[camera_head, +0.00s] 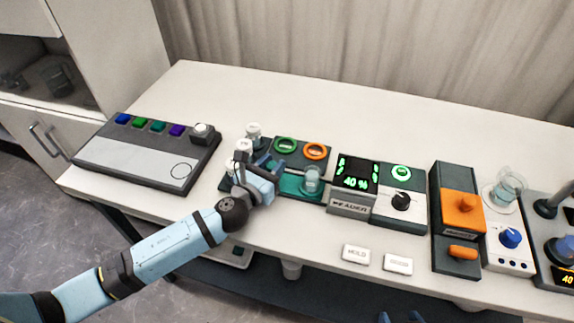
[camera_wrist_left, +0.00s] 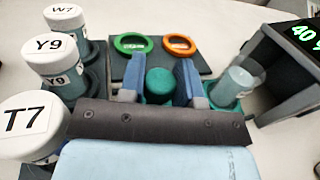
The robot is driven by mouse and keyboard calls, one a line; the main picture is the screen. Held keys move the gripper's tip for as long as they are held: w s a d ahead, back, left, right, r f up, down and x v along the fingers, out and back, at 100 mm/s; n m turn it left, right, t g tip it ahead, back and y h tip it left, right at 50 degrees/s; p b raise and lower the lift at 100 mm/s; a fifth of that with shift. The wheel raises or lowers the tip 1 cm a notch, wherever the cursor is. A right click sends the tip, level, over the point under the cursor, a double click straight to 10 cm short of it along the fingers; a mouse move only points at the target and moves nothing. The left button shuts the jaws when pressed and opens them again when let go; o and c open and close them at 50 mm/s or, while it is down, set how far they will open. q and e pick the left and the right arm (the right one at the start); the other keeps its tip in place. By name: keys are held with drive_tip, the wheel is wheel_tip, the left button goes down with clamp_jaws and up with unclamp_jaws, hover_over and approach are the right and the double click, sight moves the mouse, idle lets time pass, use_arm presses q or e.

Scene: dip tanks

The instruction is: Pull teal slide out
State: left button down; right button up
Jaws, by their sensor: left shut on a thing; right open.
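The teal slide (camera_head: 290,187) lies at the front of a dark panel, with a clear cup (camera_head: 312,178) standing on its right part. In the left wrist view a round teal knob (camera_wrist_left: 159,86) sits between the blue fingers of my left gripper (camera_wrist_left: 158,78). My left gripper (camera_head: 264,168) is shut on this knob and its hand hides the slide's left part in the head view. The cup also shows in the left wrist view (camera_wrist_left: 234,84). My right gripper (camera_head: 400,317) shows only its fingertips at the bottom edge, apart and empty.
White-capped jars (camera_wrist_left: 52,58) stand close left of my left gripper. Green (camera_head: 286,145) and orange (camera_head: 316,151) rings lie behind the slide. The reader (camera_head: 352,183), showing 40 %, stands close right of the cup. Front table space left of the HOLD plate (camera_head: 356,254) is clear.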

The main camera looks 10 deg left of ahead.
use_arm(q)
drive_tip(key=shift+a, duration=0.15)
use_arm(e)
drive_tip(key=shift+a, duration=0.15)
use_arm(q)
drive_tip(key=c, duration=0.9)
unclamp_jaws()
drive_tip(key=shift+a, duration=0.1)
drive_tip(key=shift+o, duration=0.4)
use_arm(e)
drive_tip(key=shift+a+r, duration=0.25)
drive_tip(key=shift+a, duration=0.05)
use_arm(q)
drive_tip(key=shift+s+a, duration=0.1)
drive_tip(key=shift+s, duration=0.3)
drive_tip(key=b+v, duration=0.1)
drive_tip(key=v, duration=1)
drive_tip(key=shift+s+a+f, duration=0.1)
drive_tip(key=shift+s+a, duration=0.05)
drive_tip(key=shift+s, duration=0.1)
drive_tip(key=shift+s+a, duration=0.2)
drive_tip(key=shift+s, duration=0.5)
use_arm(e)
drive_tip(key=shift+w+f, duration=0.15)
drive_tip(key=shift+f, duration=0.45)
